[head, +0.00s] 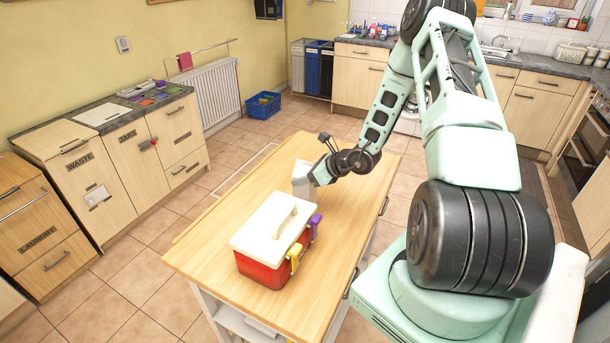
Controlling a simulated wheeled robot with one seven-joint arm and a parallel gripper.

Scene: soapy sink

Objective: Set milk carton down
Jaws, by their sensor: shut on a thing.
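The milk carton (302,181) is a white and grey box over the middle of the wooden island top (330,225). It looks upright. My gripper (318,172) is at its right side, shut on it. My wrist hides part of the carton's right side. The carton's base is at or very near the wood; I cannot tell if it touches.
A red cool box (262,269) with a white lid (262,238) stands on the island in front of the carton. The wood to the right of the carton and cool box is clear. A blue crate (263,105) sits on the floor behind.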

